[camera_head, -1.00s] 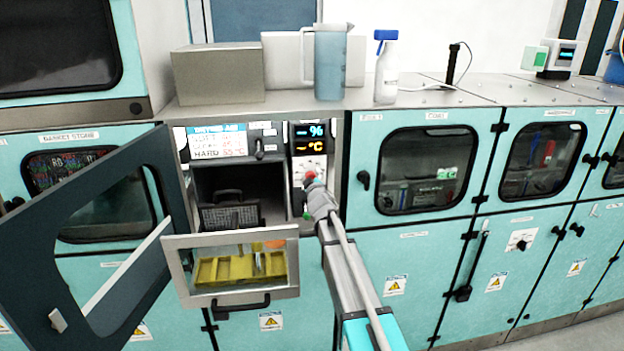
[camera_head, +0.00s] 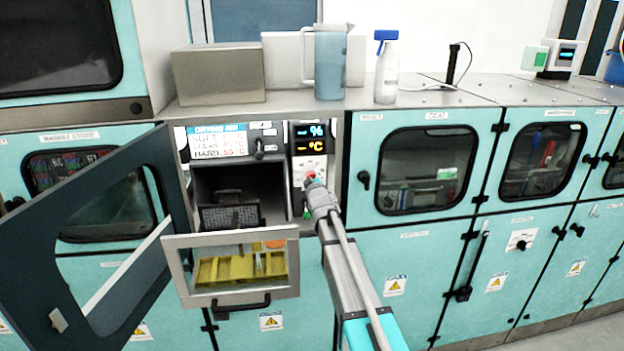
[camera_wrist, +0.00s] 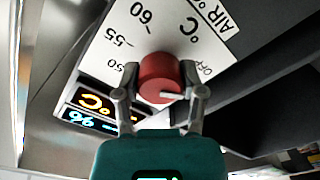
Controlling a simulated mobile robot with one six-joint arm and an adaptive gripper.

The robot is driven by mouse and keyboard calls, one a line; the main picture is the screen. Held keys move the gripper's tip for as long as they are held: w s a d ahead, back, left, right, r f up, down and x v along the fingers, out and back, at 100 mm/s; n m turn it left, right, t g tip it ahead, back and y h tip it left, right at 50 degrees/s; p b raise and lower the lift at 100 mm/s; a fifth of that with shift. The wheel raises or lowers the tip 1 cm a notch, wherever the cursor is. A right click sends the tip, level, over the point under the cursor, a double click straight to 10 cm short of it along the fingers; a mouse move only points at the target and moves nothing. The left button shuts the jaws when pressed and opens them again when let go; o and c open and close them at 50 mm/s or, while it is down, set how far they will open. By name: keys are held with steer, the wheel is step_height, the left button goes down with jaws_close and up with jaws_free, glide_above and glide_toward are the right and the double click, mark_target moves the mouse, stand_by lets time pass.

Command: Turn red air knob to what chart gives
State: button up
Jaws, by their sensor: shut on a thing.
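The red air knob (camera_wrist: 160,78) shows in the wrist view on a white dial plate (camera_wrist: 205,38) marked OFF, 50, 55, 60 and °C. My gripper (camera_wrist: 160,98) has its fingers on both sides of the knob and is shut on it.
Displays with % and °C (camera_head: 310,138) sit above the dial. An open dark door (camera_head: 90,250) swings out at left. A pulled-out drawer (camera_head: 230,290) with a yellow rack is below. A blue jug (camera_head: 330,62) and a spray bottle (camera_head: 386,68) stand on top.

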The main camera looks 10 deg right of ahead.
steer(key=shift+m, duration=0.5)
steer(key=m, duration=0.2)
steer(key=shift+m, duration=0.4)
steer(key=m, duration=0.4)
steer(key=shift+m, duration=0.3)
steer(key=m, duration=0.3)
steer(key=shift+a+m, duration=0.1)
steer(key=shift+m, duration=0.2)
steer(key=shift+w+m, duration=0.1)
steer(key=shift+m, duration=1.8)
steer(key=o, duration=1.1)
steer(key=shift+o, duration=0.2)
